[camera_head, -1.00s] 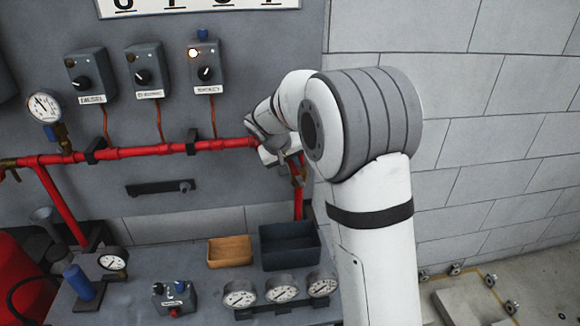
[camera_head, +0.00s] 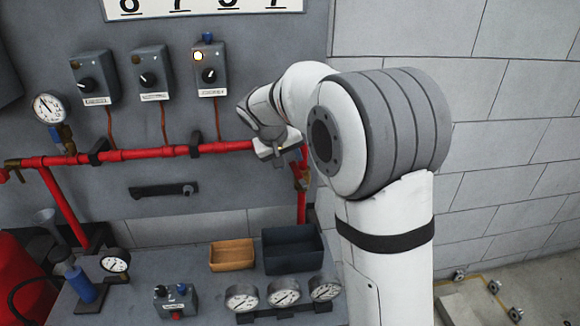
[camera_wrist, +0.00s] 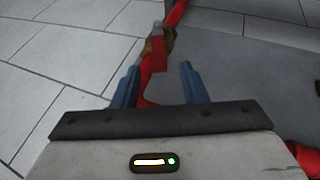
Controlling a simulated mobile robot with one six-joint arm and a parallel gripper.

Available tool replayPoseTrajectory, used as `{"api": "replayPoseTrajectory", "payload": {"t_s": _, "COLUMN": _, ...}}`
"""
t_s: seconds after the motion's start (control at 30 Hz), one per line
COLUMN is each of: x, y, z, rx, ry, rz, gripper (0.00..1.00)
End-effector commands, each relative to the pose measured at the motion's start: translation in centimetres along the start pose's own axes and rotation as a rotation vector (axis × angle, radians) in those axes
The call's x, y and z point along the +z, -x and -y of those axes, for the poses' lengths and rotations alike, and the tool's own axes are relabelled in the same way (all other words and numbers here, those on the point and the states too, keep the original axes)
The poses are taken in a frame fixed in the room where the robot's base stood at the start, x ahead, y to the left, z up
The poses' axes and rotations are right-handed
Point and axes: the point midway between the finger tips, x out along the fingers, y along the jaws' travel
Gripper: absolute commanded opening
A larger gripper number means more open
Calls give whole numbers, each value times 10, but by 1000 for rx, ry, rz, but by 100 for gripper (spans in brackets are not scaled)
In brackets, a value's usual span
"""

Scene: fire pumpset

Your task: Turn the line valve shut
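I cannot tell the handle from the pipe there. My gripper (camera_wrist: 160,68) is open, its two blue fingers apart on either side of the red part, with no clear contact.
The red pipe (camera_head: 130,154) runs along the panel under three switch boxes (camera_head: 152,77). Below, the bench holds a wooden tray (camera_head: 232,255), a dark bin (camera_head: 291,250) and several gauges (camera_head: 284,291). A pale block wall (camera_head: 500,130) stands right of my arm.

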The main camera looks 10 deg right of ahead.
Motion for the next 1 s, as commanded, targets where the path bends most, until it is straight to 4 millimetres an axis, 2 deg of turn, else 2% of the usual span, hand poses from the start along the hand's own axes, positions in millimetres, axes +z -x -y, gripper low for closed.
{"api": "replayPoseTrajectory", "payload": {"t_s": 0.1, "x": 0, "y": 17, "z": 0, "rx": 0, "ry": 0, "rz": -2, "gripper": 39}}
{"api": "replayPoseTrajectory", "payload": {"t_s": 0.2, "x": 0, "y": 25, "z": 0, "rx": 1, "ry": 0, "rz": 0, "gripper": 39}}
{"api": "replayPoseTrajectory", "payload": {"t_s": 0.5, "x": 0, "y": 28, "z": 0, "rx": 1, "ry": 0, "rz": 1, "gripper": 39}}
{"api": "replayPoseTrajectory", "payload": {"t_s": 0.67, "x": 6, "y": 30, "z": -4, "rx": -6, "ry": -3, "rz": 7, "gripper": 26}}
{"api": "replayPoseTrajectory", "payload": {"t_s": 0.77, "x": 22, "y": 35, "z": -12, "rx": -23, "ry": -8, "rz": 21, "gripper": 18}}
{"api": "replayPoseTrajectory", "payload": {"t_s": 0.83, "x": 43, "y": 42, "z": -22, "rx": -47, "ry": -14, "rz": 38, "gripper": 12}}
{"api": "replayPoseTrajectory", "payload": {"t_s": 1.0, "x": 118, "y": 60, "z": -44, "rx": -133, "ry": -38, "rz": 90, "gripper": 0}}
